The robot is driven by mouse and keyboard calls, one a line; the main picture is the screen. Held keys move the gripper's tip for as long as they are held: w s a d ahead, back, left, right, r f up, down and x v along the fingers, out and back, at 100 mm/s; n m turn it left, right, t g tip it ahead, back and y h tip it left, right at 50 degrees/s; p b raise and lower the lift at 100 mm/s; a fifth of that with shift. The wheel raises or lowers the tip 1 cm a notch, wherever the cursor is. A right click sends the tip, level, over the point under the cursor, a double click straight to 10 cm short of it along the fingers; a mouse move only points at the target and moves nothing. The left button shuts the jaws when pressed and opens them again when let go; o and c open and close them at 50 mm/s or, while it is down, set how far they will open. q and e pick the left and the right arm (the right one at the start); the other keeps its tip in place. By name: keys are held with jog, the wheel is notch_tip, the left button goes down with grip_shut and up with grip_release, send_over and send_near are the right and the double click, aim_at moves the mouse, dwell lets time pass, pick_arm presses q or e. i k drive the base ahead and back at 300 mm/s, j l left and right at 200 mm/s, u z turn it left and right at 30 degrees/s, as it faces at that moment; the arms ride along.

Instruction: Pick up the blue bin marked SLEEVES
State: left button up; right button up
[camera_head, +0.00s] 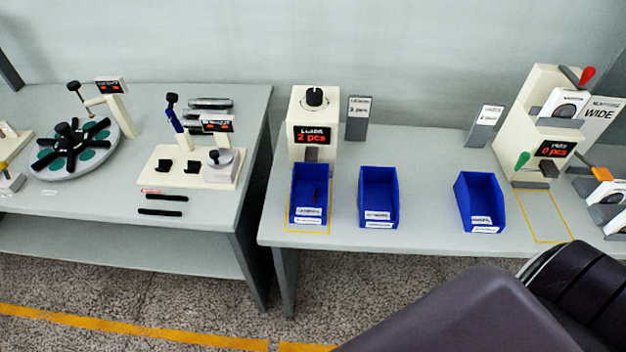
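Three blue bins stand in a row on the right-hand table. The left bin (308,195) sits inside a yellow outline, under a cream dispenser, with something dark inside. The middle bin (379,197) and the right bin (479,202) stand apart from it and look empty. Each bin has a white front label, too small and blurred to read, so I cannot tell which is marked SLEEVES. Neither of my grippers is in view; a dark part of my own body fills the lower right corner.
The cream dispenser (314,110) displays 2 pcs. Another cream machine (540,130) displays 0 pcs, with an empty yellow outline (547,218) before it. Grey sign stands (357,119) stand behind the bins. The left table (215,220) holds a round fixture (76,150). The table between the middle and right bins is clear.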

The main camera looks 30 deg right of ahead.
aim_at(308, 197)
jog(key=j+z, duration=0.25)
jog(key=z, duration=0.2)
jog(key=i+j+z, duration=0.1)
jog(key=j+z, duration=0.3)
jog(key=l, duration=0.15)
